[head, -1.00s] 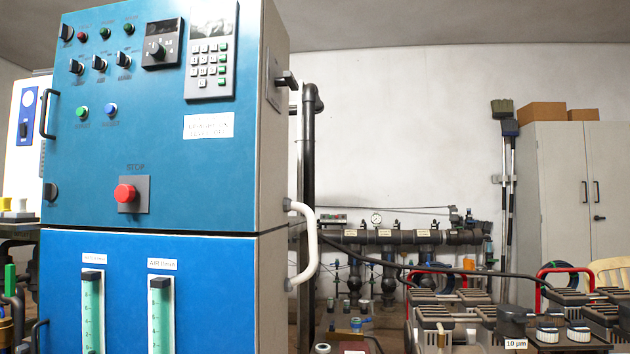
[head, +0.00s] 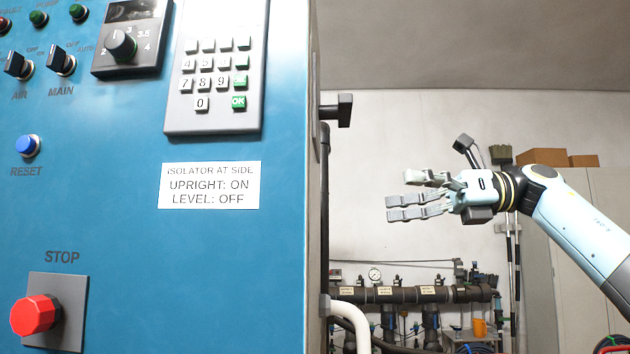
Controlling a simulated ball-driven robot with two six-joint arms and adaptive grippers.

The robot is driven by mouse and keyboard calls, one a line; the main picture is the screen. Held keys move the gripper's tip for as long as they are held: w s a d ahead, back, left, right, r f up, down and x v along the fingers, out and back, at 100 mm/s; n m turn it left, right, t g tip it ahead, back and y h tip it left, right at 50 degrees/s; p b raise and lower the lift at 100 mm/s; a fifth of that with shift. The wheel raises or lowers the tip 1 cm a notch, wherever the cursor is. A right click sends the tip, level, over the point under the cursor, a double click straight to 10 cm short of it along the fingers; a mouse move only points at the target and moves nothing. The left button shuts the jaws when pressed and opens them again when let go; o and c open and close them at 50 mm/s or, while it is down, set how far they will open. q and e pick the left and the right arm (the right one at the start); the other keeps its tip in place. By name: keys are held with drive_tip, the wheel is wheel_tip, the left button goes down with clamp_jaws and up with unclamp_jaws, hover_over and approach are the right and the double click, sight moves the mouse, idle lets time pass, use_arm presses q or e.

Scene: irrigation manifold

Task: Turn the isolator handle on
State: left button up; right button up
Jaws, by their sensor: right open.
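The dark isolator handle (head: 345,110) sticks out from the right side wall of the blue cabinet (head: 110,225), near the upper middle of the head view. I see it nearly end-on, as a short bar on a stem; it does not stand tall, and its exact angle is hard to tell. A white label (head: 210,186) on the cabinet front reads "ISOLATOR AT SIDE, UPRIGHT: ON, LEVEL: OFF". My right gripper (head: 399,194) comes in from the right, open and empty, fingers pointing left. It appears below and to the right of the handle, apart from it. My left gripper is not in view.
A white bent rail (head: 352,322) juts from the cabinet's side below the handle. The front carries a red stop button (head: 36,316), a keypad (head: 214,75) and switches. Dark manifold pipes (head: 405,295) run along the back wall. The space between gripper and handle looks clear.

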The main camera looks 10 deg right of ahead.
drive_tip(key=n, duration=0.2)
approach(344, 113)
wheel_tip(344, 113, down, 3)
drive_tip(key=w, duration=0.2)
wheel_tip(344, 113, up, 4)
drive_tip(key=s+p, duration=0.1)
drive_tip(key=shift+t, duration=0.4)
drive_tip(key=p+x, duration=0.2)
drive_tip(key=x, duration=0.7)
drive_tip(key=shift+w+a+f, duration=0.1)
drive_tip(key=shift+w+f, duration=0.05)
drive_tip(key=shift+f, duration=0.05)
drive_tip(key=shift+a, duration=0.15)
use_arm(q)
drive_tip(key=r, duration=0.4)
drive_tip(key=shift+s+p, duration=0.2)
drive_tip(key=shift+p, duration=0.1)
use_arm(e)
drive_tip(key=c, duration=0.9)
